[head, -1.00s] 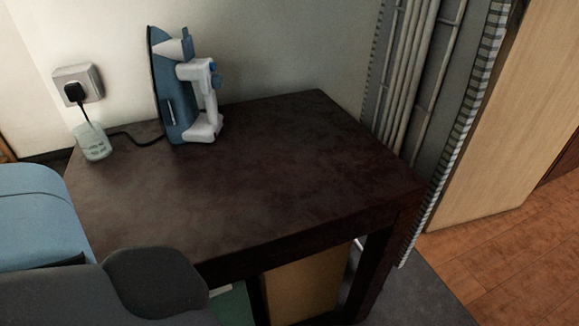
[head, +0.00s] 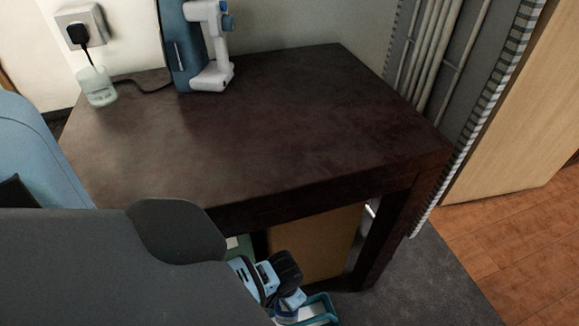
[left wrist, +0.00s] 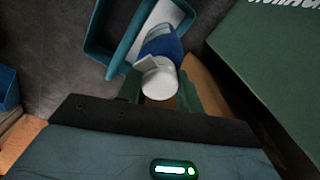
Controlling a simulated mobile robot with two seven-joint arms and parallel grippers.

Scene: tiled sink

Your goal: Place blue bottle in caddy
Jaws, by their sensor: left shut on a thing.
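The blue bottle with a white cap (left wrist: 160,48) is in the left wrist view, with its cap toward the camera. My left gripper (left wrist: 158,91) is shut on it near the cap. The teal caddy (left wrist: 100,42) lies just beyond, and the bottle's far end overlaps its divided opening. I cannot tell whether the bottle is inside the caddy or above it. In the head view my left gripper (head: 268,279) is low, in front of the table, and the caddy's rim (head: 328,303) shows at the bottom edge. My right gripper is not in view.
A brown box (head: 318,240) stands under the table. A green box (left wrist: 265,50) is beside the caddy. Grey floor (head: 430,280) is clear at right.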

